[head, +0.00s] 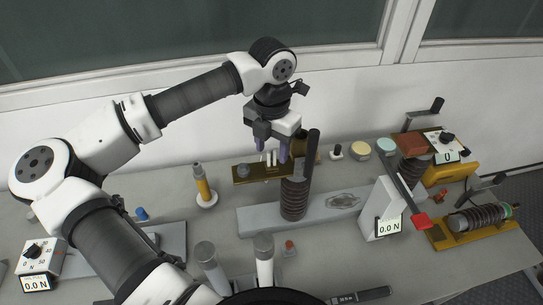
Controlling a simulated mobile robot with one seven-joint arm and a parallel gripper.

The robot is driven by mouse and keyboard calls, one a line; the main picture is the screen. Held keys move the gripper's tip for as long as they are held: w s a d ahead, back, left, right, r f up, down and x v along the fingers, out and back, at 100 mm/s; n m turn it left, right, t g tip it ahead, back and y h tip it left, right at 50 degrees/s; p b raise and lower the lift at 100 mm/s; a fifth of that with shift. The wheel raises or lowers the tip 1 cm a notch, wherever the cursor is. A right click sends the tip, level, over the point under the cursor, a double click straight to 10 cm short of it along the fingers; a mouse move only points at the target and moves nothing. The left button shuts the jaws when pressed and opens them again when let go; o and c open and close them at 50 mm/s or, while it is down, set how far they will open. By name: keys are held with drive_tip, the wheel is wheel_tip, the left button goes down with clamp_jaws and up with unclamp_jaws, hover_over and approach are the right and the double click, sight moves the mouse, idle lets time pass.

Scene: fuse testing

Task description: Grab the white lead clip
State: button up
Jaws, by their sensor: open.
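My gripper (271,152) is open, pointing down at the back middle of the bench. Its two purple-grey fingers are apart. Small thin white pieces (269,161) show between and just below the fingertips, over a brass-coloured plate (257,178). I cannot tell for sure whether one of them is the white lead clip, or whether the fingers touch them. The plate also carries a grey knob (243,171) at its left.
A dark ribbed coil column (294,200) with a tall black rod stands close in front of my gripper, on a grey base (257,219). A yellow-banded post (202,184) stands to the left. A white meter (385,212) with a red-tipped lever is to the right.

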sight(271, 161)
drive_tip(key=shift+f, duration=1.3)
clamp_jaws()
drive_tip(key=shift+r, duration=0.1)
